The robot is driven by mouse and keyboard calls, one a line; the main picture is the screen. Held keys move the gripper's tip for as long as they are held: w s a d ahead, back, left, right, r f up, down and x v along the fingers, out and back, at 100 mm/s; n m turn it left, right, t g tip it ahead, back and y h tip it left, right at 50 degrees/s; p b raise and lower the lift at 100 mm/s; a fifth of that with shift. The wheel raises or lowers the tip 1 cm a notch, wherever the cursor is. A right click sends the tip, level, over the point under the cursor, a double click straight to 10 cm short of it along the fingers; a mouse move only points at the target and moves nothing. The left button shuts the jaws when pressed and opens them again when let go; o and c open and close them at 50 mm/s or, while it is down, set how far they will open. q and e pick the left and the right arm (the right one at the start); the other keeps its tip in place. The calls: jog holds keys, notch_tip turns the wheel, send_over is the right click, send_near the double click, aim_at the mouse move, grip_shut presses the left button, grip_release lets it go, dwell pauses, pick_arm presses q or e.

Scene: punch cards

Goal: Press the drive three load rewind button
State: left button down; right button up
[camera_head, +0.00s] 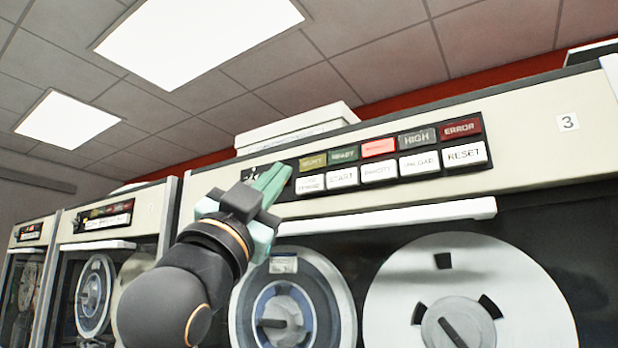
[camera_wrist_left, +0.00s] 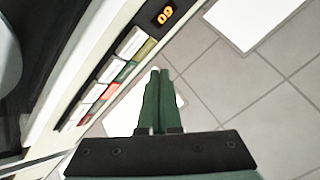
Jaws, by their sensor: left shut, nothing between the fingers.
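The drive marked 3 (camera_head: 568,122) has a control panel with a row of coloured lamps above a row of white buttons. The leftmost white button (camera_head: 311,182) has lettering too small to read surely; it may be load rewind. To its right is the START button (camera_head: 342,176). My left gripper (camera_head: 272,178) is shut and empty, in front of the panel's left end, left of that button, hiding part of the panel. In the left wrist view the shut green fingers (camera_wrist_left: 160,72) point up beside the panel, and the end white button (camera_wrist_left: 130,42) is to their left. Contact cannot be told.
White buttons continue right to the RESET button (camera_head: 464,154). A white ledge (camera_head: 400,215) juts out below the panel, above two tape reels (camera_head: 470,295). Other drives (camera_head: 100,225) stand at the left. An orange display (camera_wrist_left: 165,15) shows in the left wrist view.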

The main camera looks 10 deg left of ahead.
aim_at(311, 185)
pick_arm(q)
jog(key=shift+w+d+p, duration=0.3)
jog(key=shift+w, duration=0.5)
jog(key=shift+w+d+p, duration=0.25)
jog(key=shift+w+d, duration=0.05)
jog(key=shift+w, duration=0.5)
jog(key=shift+w, duration=0.15)
dwell(0.8)
jog(key=shift+w+d, duration=0.15)
jog(key=shift+w, duration=0.1)
